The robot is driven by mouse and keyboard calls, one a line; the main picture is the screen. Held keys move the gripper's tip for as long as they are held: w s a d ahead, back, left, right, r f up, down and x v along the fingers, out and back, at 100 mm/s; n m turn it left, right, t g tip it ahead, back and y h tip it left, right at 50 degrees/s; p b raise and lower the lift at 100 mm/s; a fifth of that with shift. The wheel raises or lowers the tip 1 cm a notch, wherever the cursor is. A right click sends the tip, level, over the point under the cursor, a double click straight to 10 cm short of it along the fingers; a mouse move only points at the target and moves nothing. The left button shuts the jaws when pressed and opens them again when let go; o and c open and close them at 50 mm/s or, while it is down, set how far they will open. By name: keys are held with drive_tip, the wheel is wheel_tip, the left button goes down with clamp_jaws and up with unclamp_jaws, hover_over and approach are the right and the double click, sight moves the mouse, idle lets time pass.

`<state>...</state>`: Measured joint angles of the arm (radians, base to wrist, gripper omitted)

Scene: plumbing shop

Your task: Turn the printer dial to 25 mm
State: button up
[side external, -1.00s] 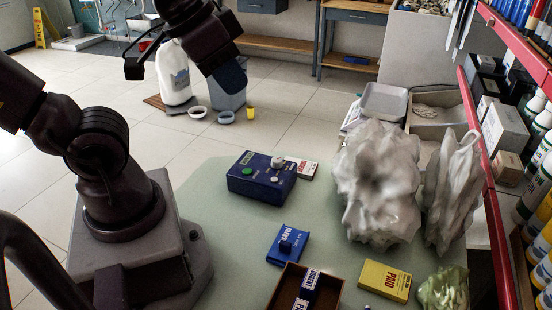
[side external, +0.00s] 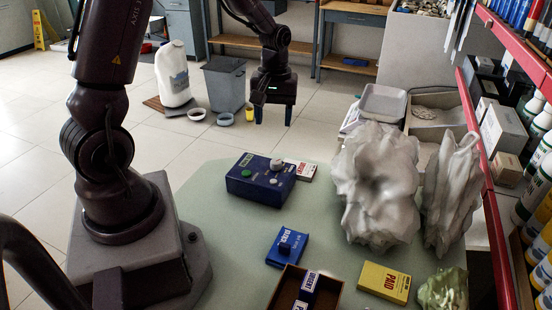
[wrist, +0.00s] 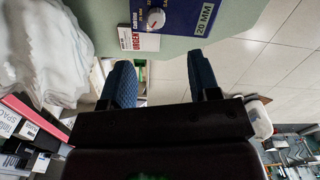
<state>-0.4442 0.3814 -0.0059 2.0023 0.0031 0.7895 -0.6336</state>
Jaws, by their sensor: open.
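The printer (side external: 250,190) is a dark blue box with a green button, standing on the pale green table top. Its dial (side external: 277,164) is a white knob on the top face. In the wrist view the printer (wrist: 180,28) is cut off by the top edge, with a "20 MM" label on its side. My gripper (side external: 273,122) is open and empty, fingers pointing down beyond the printer's far side in the side view. In the wrist view my gripper (wrist: 162,64) has its two blue fingers wide apart, short of the dial.
A red and white box (side external: 305,171) lies right beside the printer. A blue stamp box (side external: 287,247), a brown tray (side external: 322,301) and a yellow box (side external: 384,282) lie nearer the front. Lumpy white bundles (side external: 375,190) stand at the right. The table left of the printer is clear.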

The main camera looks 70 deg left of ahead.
sight(276, 161)
drive_tip(key=shift+n, duration=0.7)
drive_tip(key=f, duration=1.2)
drive_tip(key=shift+w+a+f, duration=0.1)
drive_tip(key=shift+w+f, duration=0.1)
drive_tip(key=shift+w, duration=0.1)
drive_tip(key=shift+c, duration=0.2)
drive_tip(key=c, duration=0.9)
